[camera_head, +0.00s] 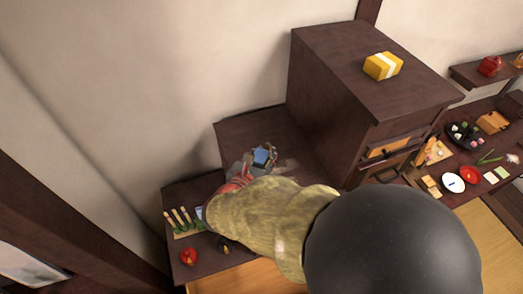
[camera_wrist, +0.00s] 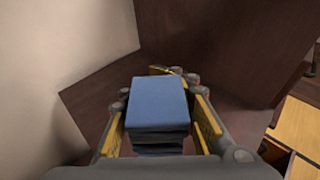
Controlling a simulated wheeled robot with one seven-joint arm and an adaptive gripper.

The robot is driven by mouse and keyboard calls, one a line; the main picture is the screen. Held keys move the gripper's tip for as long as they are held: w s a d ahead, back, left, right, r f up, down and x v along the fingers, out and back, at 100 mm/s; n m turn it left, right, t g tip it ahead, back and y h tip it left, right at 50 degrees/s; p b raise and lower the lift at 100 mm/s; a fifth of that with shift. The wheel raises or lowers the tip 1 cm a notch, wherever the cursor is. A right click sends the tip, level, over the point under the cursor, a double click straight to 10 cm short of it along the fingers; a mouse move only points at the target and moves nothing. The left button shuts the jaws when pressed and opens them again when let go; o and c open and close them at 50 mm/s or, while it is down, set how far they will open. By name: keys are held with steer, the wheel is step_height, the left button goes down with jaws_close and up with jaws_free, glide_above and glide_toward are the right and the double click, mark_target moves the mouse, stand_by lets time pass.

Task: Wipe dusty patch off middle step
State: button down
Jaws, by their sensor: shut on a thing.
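My gripper (camera_head: 258,160) is over the middle step (camera_head: 240,128) of a dark wooden stepped chest. It is shut on a blue folded cloth or pad, which shows as a stack of blue layers (camera_wrist: 157,103) between the yellow-lined fingers in the wrist view. A faint greyish smudge (camera_head: 287,166), perhaps the dusty patch, shows on the middle step just right of my gripper. My gripper and arm hide part of the step. I cannot tell whether the blue pad touches the surface.
The tall top step (camera_head: 345,50) rises to the right and bears a yellow box with a white band (camera_head: 383,66). The lower step holds several upright sticks (camera_head: 180,217) and a red object (camera_head: 189,257). A wall stands behind. Dishes and food lie on a table at right.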

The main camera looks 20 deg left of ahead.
steer(key=shift+f+b, duration=1.6)
steer(key=shift+f, duration=0.9)
